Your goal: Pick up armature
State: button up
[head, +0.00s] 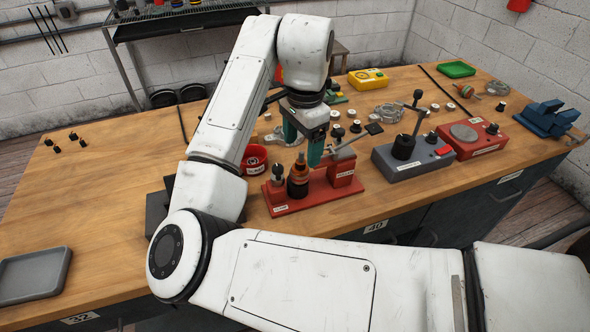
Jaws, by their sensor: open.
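What looks like the armature (298,186), a dark cylinder with a copper-orange upper part and a thin shaft, stands upright on a red fixture (290,207) near the front middle of the bench. My gripper (303,151) points down just above it, with its two teal fingers apart. The fingers are around or just behind the top of the shaft; I cannot tell which. Nothing shows held between them. A smaller dark part (278,173) stands on the same fixture to the left.
A grey fixture (412,158), a red fixture (466,138) and a blue vise (548,119) stand to the right. A grey tray (34,275) lies at the left. The bench's left part is mostly clear.

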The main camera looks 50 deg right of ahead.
aim_at(300, 161)
notch_tip(300, 161, down, 2)
jog(key=shift+w+f, duration=0.1)
jog(key=shift+w, duration=0.05)
jog(key=shift+a+f, duration=0.2)
jog(key=shift+f, duration=2.5)
jog(key=shift+c, duration=0.4)
jog(key=shift+r, duration=0.1)
grip_shut()
